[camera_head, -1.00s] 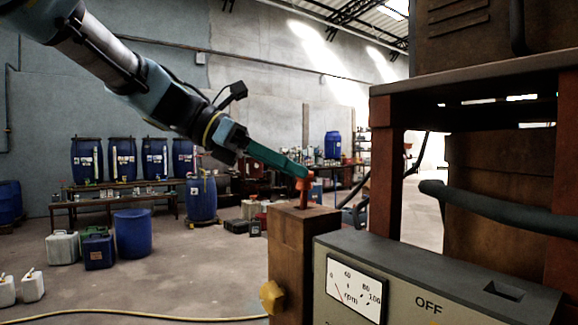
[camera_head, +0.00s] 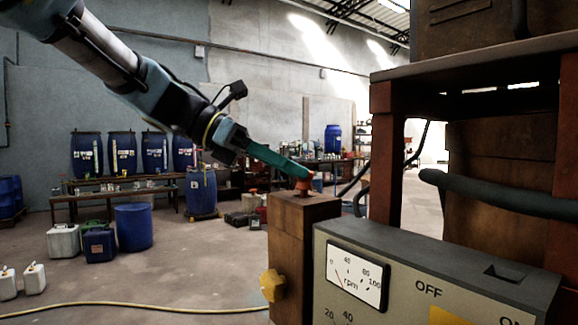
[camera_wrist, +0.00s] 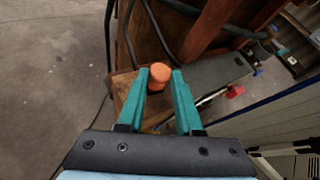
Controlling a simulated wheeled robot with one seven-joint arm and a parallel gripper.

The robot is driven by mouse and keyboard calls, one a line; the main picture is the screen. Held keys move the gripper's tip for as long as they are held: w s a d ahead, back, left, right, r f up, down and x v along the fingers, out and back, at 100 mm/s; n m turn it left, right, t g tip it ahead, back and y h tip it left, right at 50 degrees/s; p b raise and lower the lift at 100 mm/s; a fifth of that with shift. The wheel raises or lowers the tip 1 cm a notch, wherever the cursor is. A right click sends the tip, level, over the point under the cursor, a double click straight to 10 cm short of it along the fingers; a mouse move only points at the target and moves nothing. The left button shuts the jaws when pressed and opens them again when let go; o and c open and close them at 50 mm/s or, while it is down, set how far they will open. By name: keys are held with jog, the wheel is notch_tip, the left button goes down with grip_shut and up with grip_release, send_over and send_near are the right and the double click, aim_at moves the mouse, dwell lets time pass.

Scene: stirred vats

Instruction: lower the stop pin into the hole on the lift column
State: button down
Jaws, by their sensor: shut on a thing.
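The orange stop pin (camera_head: 303,184) stands upright at the top of the brown lift column (camera_head: 293,240). Only its upper part shows above the column's top face, with a wider collar near that face. The hole itself is hidden under the pin. My gripper (camera_head: 303,174), with long teal fingers, reaches down from the upper left and is shut on the pin near its top. In the wrist view, the fingertips (camera_wrist: 160,73) lie on either side of the pin's round orange head (camera_wrist: 160,72), above the column's top face (camera_wrist: 125,86).
A yellow knob (camera_head: 272,286) sticks out from the column's side. A grey control box (camera_head: 420,270) with an rpm dial stands close on the right, below a rusty frame (camera_head: 388,150) and a dark pipe (camera_head: 490,205). Open floor (camera_head: 190,270) lies to the left.

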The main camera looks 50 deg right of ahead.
jog(key=shift+f, duration=0.5)
jog(key=c, duration=0.5)
grip_release()
jog(key=b+v, duration=0.2)
jog(key=v, duration=0.8)
jog(key=shift+w+a+r, duration=0.2)
jog(key=shift+w+a, duration=0.05)
jog(key=shift+f, duration=0.1)
